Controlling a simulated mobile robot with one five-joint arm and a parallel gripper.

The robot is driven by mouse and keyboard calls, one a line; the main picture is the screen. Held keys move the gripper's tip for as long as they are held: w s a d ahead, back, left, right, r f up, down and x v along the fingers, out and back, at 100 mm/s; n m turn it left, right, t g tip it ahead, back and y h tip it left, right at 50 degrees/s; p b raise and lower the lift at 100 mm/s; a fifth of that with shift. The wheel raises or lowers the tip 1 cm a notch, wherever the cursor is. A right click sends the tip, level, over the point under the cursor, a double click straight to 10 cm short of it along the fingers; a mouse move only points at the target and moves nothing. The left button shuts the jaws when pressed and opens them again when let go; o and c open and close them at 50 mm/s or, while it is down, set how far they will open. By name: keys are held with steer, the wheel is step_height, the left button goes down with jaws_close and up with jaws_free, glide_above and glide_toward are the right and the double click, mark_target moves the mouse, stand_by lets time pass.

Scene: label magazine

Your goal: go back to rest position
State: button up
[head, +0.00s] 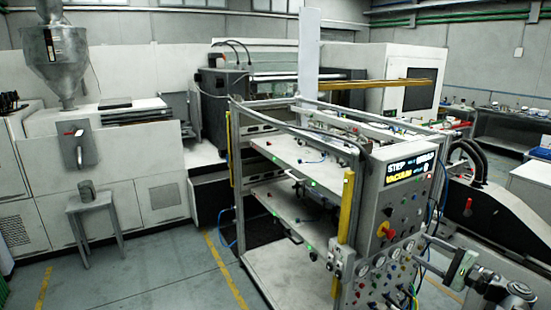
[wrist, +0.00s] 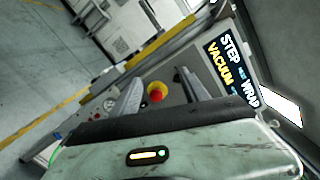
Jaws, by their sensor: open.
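My gripper (head: 430,250) is at the lower right of the head view, in front of the right side of the control panel. In the wrist view its two grey fingers stand apart, with my gripper (wrist: 158,82) open and nothing seen between them but the panel beyond. The control panel (head: 400,210) has a lit display (head: 409,170) reading STEP, WRAP and VACUUM. A red stop button (head: 386,230) on a yellow base sits below it. In the wrist view the red button (wrist: 156,92) appears between the fingers, and the display (wrist: 231,65) is to the right.
The panel belongs to a metal-framed machine with shelves (head: 300,160) and a yellow upright bar (head: 346,207). Gauges and hoses crowd its lower front near my gripper. A small stool (head: 93,210) holds a grey container (head: 87,190). Open floor (head: 150,270) lies to the left.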

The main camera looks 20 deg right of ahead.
steer(key=w+a+f+n+g+y+b, duration=0.15)
steer(key=w+a, duration=0.35)
steer(key=a, duration=0.5)
steer(key=w+a+f+n+g+y, duration=0.25)
steer(key=w+a, duration=0.25)
steer(key=a, duration=0.5)
steer(key=w+a+f+n+g+y, duration=0.2)
steer(key=w+a+f+g, duration=0.15)
steer(key=a, duration=0.65)
steer(key=s+a+f+n+g+h+b, duration=0.1)
steer(key=s+a+f+n+g+h, duration=0.15)
steer(key=a+f, duration=0.4)
steer(key=s+a+f+n+g+h, duration=0.1)
steer(key=a+f+n+g, duration=0.25)
steer(key=a, duration=0.55)
steer(key=s+a+f+n+g+h+b, duration=0.1)
steer(key=a+f+n+g+h, duration=0.15)
steer(key=a+f, duration=0.4)
steer(key=s+d+f+n+g+h, duration=0.1)
steer(key=s+d+f+n+h, duration=0.2)
steer(key=d+h, duration=0.3)
steer(key=shift+s+d+n, duration=0.3)
steer(key=shift+d+n, duration=0.25)
steer(key=shift+d, duration=0.5)
